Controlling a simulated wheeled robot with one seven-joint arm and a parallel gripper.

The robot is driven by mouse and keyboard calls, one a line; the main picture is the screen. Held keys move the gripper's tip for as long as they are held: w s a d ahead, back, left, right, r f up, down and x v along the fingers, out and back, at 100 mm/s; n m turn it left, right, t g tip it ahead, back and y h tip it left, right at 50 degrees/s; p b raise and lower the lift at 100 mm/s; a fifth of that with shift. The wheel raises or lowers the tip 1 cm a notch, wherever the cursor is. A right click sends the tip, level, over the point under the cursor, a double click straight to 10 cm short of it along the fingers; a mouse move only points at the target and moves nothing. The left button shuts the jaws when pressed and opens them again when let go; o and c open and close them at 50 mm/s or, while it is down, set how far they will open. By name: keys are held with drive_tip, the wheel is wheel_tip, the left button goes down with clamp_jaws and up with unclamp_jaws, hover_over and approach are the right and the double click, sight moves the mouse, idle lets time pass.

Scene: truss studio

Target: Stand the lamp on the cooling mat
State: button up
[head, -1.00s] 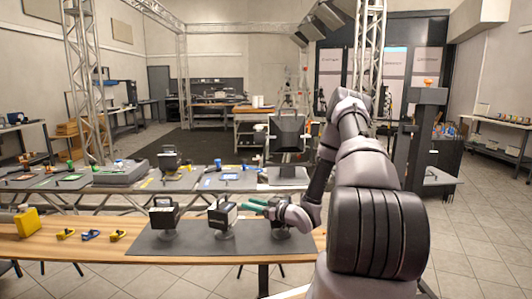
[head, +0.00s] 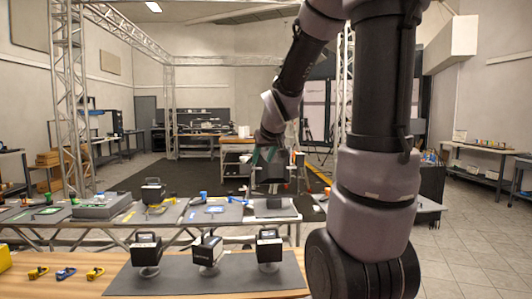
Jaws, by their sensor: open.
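Three black box-headed lamps on pale round bases stand in a row on the dark grey cooling mat (head: 182,283). They are the left lamp (head: 146,250), the middle lamp (head: 207,251) and the right lamp (head: 268,246). The middle lamp looks turned and slightly tilted; the other two look upright. Which lamp the task means cannot be told.
The mat lies on a wooden table (head: 70,288). Small yellow and blue clamps (head: 66,272) and a yellow block (head: 4,257) lie at its left.

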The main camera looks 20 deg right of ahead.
drive_tip(key=s+a+r+m+y, duration=0.1)
drive_tip(key=s+a, duration=0.1)
drive_tip(key=s, duration=0.5)
drive_tip(key=s+a+r+m+g+y, duration=0.1)
drive_tip(key=s+a+r, duration=0.1)
drive_tip(key=s, duration=0.5)
drive_tip(key=s+a+r+m+g+y, duration=0.1)
drive_tip(key=s+a+r, duration=0.1)
drive_tip(key=s+a, duration=0.2)
drive_tip(key=s, duration=0.3)
drive_tip(key=shift+s+a+m, duration=0.15)
drive_tip(key=shift+s+m, duration=0.15)
drive_tip(key=shift+r, duration=0.1)
